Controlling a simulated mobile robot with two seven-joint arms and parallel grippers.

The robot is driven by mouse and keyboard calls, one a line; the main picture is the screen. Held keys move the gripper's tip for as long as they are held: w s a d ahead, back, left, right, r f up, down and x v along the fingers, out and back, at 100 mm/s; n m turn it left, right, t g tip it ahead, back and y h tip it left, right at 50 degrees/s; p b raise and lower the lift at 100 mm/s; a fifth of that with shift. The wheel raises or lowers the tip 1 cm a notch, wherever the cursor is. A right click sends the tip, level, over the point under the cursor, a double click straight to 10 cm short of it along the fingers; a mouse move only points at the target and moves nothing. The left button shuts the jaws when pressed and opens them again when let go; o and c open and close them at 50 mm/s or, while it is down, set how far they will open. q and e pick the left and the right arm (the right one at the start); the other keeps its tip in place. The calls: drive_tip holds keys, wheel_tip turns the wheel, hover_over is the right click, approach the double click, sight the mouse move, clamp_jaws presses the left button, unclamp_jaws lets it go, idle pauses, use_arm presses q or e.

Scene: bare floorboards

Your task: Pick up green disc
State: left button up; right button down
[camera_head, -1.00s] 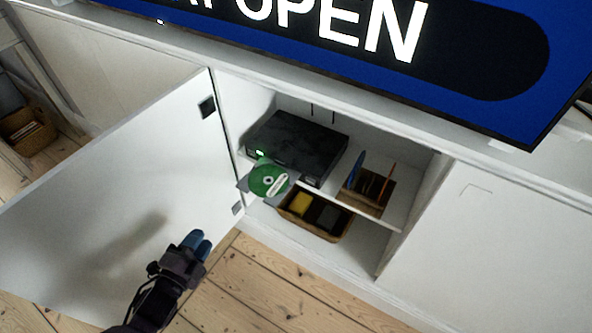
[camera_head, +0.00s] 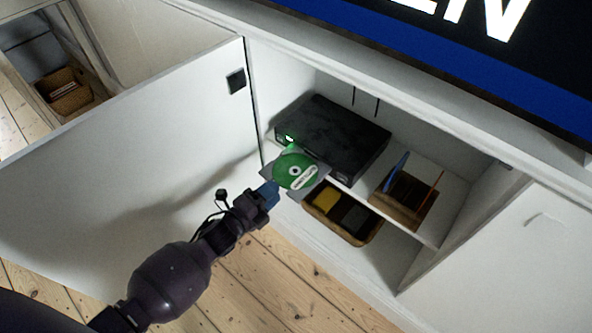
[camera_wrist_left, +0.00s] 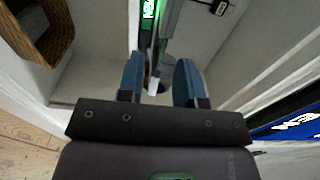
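The green disc (camera_head: 295,171) with a white label lies on the grey open tray (camera_head: 322,168) of a black disc player (camera_head: 335,135) in the open cabinet. My left gripper (camera_head: 271,191) is at the disc's near left edge in the head view. In the left wrist view its two blue fingers (camera_wrist_left: 159,80) stand apart. A thin green and grey strip, seemingly the disc and tray edge-on, runs toward the gap between them, with a small white patch there. I cannot tell whether the fingers touch the disc. My right gripper is not in view.
The open cabinet door (camera_head: 130,150) stands left of my arm. A basket with dark and yellow items (camera_head: 345,215) sits below the player. A wooden rack (camera_head: 405,198) with upright discs stands on the shelf at right. A big screen is above.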

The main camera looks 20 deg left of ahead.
sight(285, 181)
use_arm(q)
drive_tip(key=b+x, duration=0.1)
drive_tip(key=x, duration=0.3)
drive_tip(key=shift+a+f, duration=0.1)
drive_tip(key=shift+f, duration=0.05)
drive_tip(key=shift+w+d, duration=0.25)
drive_tip(key=shift+w, duration=0.35)
drive_tip(key=shift+r, duration=0.2)
clamp_jaws()
